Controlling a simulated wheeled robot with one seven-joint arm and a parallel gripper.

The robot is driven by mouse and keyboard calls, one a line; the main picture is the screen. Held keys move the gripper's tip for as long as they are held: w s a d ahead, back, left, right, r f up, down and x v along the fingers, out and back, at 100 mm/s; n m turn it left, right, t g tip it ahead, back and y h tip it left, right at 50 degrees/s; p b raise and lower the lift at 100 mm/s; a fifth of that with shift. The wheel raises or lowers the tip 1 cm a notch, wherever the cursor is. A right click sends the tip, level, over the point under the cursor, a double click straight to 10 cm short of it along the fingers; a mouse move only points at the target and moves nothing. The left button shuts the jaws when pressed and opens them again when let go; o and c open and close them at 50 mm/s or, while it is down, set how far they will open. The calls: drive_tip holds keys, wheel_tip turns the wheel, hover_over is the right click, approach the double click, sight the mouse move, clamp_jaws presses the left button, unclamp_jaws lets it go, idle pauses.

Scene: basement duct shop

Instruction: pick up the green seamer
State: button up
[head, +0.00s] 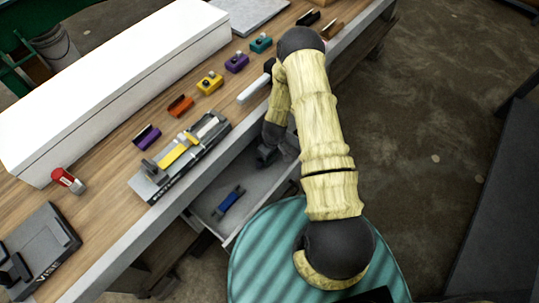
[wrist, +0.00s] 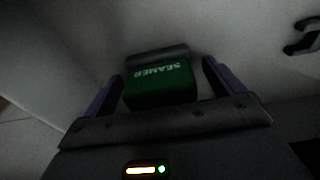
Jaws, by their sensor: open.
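The green seamer (wrist: 160,92) shows in the wrist view, a green block with "SEAMER" in pale letters and a dark grey bar along its far edge. It lies on a pale surface. My gripper (wrist: 160,82) is open, with one purple finger on each side of the seamer; a gap shows on the right, and I cannot tell whether the left finger touches. In the head view my gripper (head: 266,155) is down inside the open drawer (head: 205,206), and the seamer is hidden there behind my arm.
A blue tool (head: 230,201) lies nearer the drawer's front-left. A dark object (wrist: 303,38) shows right of the seamer. The wooden bench above holds a labelled grey tray (head: 150,188), a red-topped item (head: 67,180), several coloured tools and a long white box (head: 110,85).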

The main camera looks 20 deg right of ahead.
drive_tip(key=c, duration=1.2)
wheel_tip(320, 180, up, 18)
